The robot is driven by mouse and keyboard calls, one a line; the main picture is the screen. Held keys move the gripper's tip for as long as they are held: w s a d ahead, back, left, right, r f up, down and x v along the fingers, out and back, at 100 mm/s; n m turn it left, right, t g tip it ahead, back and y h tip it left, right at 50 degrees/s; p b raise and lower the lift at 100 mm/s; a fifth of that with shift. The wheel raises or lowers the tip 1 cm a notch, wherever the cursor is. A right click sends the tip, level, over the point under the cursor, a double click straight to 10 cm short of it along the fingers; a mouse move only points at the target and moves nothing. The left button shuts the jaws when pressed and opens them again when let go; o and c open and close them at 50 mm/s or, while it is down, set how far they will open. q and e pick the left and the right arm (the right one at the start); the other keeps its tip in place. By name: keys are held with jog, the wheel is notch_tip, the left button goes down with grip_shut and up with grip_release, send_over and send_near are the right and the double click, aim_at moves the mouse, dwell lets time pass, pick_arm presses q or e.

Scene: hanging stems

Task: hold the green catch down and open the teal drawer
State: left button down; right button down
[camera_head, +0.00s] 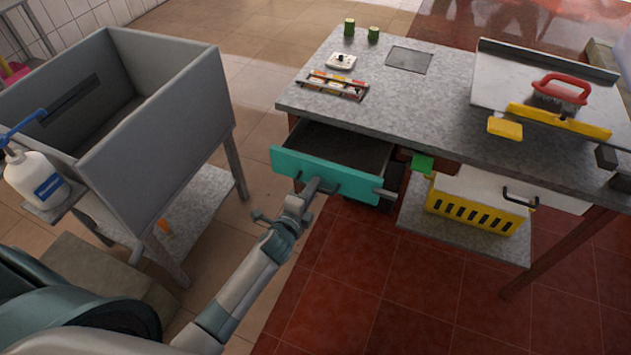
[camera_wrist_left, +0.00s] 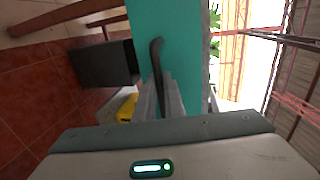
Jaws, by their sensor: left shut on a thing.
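The teal drawer (camera_head: 296,165) is pulled out from under the grey worktop, and its dark, empty-looking inside shows from above. Its teal front also fills the middle of the left wrist view (camera_wrist_left: 186,50). My left gripper (camera_head: 312,188) is at the front, shut on the dark drawer handle (camera_wrist_left: 156,58); the fingers (camera_wrist_left: 159,97) lie on either side of it. The green catch (camera_head: 422,163) sits under the worktop's front edge, to the right of the drawer and apart from my left gripper. Whether it is pressed down is unclear. My right gripper is out of view.
The worktop (camera_head: 430,110) holds two green cylinders (camera_head: 361,31), a rack of small items (camera_head: 332,84), and a tray with a red-handled tool (camera_head: 560,90). A yellow slotted crate (camera_head: 475,213) stands on the lower shelf. A grey sink (camera_head: 160,130) stands left.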

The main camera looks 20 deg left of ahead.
pick_arm(q)
jog(key=c, duration=2.1)
grip_release()
jog(key=shift+s, duration=0.1)
